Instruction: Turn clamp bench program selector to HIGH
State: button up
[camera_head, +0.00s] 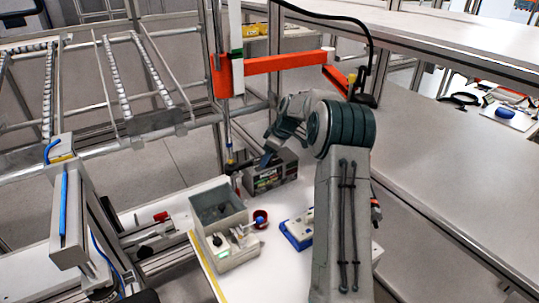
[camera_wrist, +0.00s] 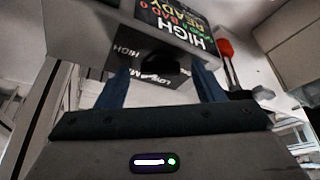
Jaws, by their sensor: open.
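The clamp bench control box (camera_head: 272,176) is a dark grey box with coloured lettering, standing at the back of the white bench. In the wrist view its face (camera_wrist: 128,62) carries the words HIGH and LOW, partly cut off. A dark round selector knob (camera_wrist: 166,62) sits on that face between the labels; which way it points I cannot tell. My gripper (camera_wrist: 160,72) is open, its two blue fingers on either side of the knob in this view, with gaps showing. In the head view my gripper (camera_head: 267,160) is at the box, its fingertips partly hidden.
An orange beam (camera_head: 285,65) crosses behind my arm.

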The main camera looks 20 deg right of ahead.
jog(key=c, duration=1)
jog(key=shift+o, duration=0.2)
jog(key=shift+f+b, duration=0.15)
jog(key=shift+b, duration=0.35)
jog(key=shift+m, duration=0.5)
jog(key=o, duration=1)
jog(key=shift+c, duration=0.2)
jog(key=shift+r, duration=0.25)
jog(key=b+v, duration=0.1)
jog(key=v, duration=1.2)
jog(key=shift+s+r, duration=0.3)
